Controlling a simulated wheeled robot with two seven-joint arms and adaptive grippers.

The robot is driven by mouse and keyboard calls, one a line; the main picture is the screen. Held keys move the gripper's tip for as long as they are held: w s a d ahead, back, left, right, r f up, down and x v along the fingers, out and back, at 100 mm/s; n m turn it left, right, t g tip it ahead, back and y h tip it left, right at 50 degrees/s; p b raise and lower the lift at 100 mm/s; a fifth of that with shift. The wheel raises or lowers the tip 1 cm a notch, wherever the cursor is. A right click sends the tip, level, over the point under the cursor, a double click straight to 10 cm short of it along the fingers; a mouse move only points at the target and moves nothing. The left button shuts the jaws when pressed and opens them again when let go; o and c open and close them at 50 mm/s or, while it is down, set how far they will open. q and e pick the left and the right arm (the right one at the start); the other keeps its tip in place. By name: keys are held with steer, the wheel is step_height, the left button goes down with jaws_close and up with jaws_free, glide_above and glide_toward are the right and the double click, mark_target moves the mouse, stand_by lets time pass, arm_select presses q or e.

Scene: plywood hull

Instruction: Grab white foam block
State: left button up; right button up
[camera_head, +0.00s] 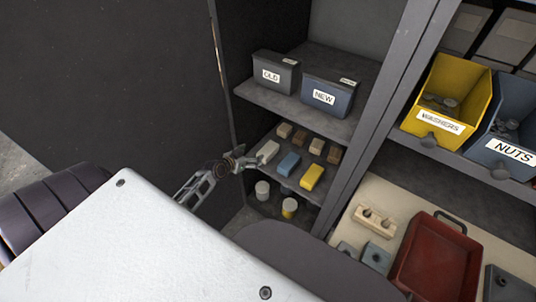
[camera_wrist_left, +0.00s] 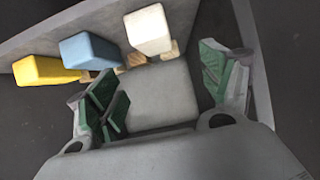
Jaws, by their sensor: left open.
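The white foam block (camera_head: 267,152) lies at the left end of the front row on the middle shelf, next to a blue block (camera_head: 288,164) and a yellow block (camera_head: 312,177). My left gripper (camera_head: 244,161) is open and empty, just left of the white block in the head view. In the left wrist view the white block (camera_wrist_left: 148,29) is at the top, beyond the open fingers (camera_wrist_left: 168,92) and apart from them. The blue block (camera_wrist_left: 90,50) and yellow block (camera_wrist_left: 43,70) show to its left. My right gripper is out of view.
Several brown blocks (camera_head: 317,146) lie behind the front row. Bins marked OLD (camera_head: 273,72) and NEW (camera_head: 327,95) stand on the shelf above. Cylinders (camera_head: 262,189) stand below. A cabinet side wall rises left, and an upright post (camera_head: 376,110) right.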

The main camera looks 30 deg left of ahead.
mark_target(266, 149)
arm_select(q)
steer(key=shift+w+f, duration=0.1)
steer(key=shift+w, duration=0.05)
steer(key=shift+b+x, duration=0.45)
steer(key=shift+x, duration=1.35)
steer(key=shift+b+x, duration=0.35)
steer(key=shift+x, duration=1.85)
steer(key=shift+w+d, duration=0.1)
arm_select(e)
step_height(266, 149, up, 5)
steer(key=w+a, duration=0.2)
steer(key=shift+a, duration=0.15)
arm_select(q)
steer(key=shift+w+f, duration=0.15)
